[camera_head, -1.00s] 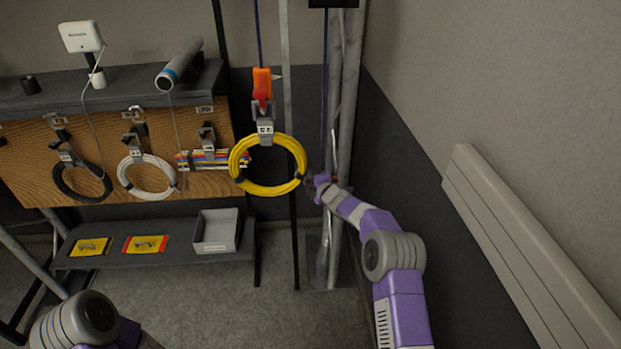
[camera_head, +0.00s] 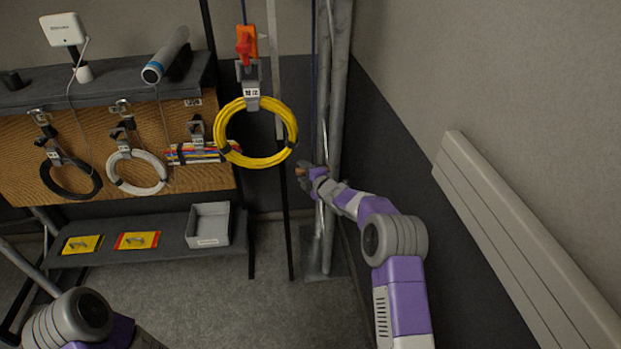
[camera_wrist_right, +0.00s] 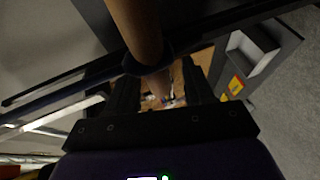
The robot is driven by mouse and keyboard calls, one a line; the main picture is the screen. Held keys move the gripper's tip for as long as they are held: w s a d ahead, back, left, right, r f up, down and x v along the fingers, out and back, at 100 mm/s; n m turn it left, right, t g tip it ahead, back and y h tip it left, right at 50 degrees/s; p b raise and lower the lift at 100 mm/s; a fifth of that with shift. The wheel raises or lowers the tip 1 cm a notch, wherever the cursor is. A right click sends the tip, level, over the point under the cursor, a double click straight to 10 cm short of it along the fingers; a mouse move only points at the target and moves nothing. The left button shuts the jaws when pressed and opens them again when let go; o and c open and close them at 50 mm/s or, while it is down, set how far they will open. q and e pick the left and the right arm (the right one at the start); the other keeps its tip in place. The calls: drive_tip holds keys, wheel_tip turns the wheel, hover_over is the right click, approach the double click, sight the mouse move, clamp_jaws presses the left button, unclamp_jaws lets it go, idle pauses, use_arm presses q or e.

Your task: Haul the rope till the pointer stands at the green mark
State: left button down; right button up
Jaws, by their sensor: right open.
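The blue rope (camera_head: 314,70) hangs down beside the grey truss post toward my right gripper. An orange block (camera_head: 246,42) with a small pale pointer (camera_head: 263,37) at its right side hangs on another blue line, beside a pale upright strip (camera_head: 275,60). I cannot make out a green mark. My right gripper (camera_head: 303,171) is at the rope's lower part, close to the post. In the right wrist view its fingers (camera_wrist_right: 160,88) are apart, and a brown wooden-looking rod (camera_wrist_right: 138,28) with a dark collar lies in front of and between them. My left gripper is out of view.
A yellow cable coil (camera_head: 284,118) hangs on a clamp below the orange block. The grey post (camera_head: 338,80) stands just right of my right gripper. A bench with hanging coils and a shelf with a grey tray (camera_head: 208,240) are at left. A pale wall panel (camera_head: 510,220) is at right.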

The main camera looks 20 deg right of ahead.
drive_tip(key=v, duration=0.5)
drive_tip(key=shift+s+f, duration=0.1)
idle(0.4)
drive_tip(key=s+a+f+m+g+p, duration=0.25)
drive_tip(key=s+f+m, duration=0.35)
drive_tip(key=s+f, duration=0.3)
drive_tip(key=s+a+f+m+g+p, duration=0.1)
drive_tip(key=s+a+f+m+g, duration=0.4)
drive_tip(key=s+f, duration=0.45)
drive_tip(key=s+a+f+m+g, duration=0.1)
drive_tip(key=s+a+m+g, duration=0.1)
drive_tip(key=s, duration=0.7)
drive_tip(key=s+a+f+m+g+p, duration=0.1)
drive_tip(key=s+a+f+m+g, duration=0.1)
drive_tip(key=s+m, duration=0.3)
drive_tip(key=s+a+f+m+g+p, duration=0.1)
drive_tip(key=s+f+m+g, duration=0.1)
drive_tip(key=s, duration=1)
drive_tip(key=shift+s+a+m+g+y, duration=0.3)
drive_tip(key=shift+s+a+m+g, duration=0.15)
drive_tip(key=shift+m, duration=0.75)
drive_tip(key=shift+w, duration=0.1)
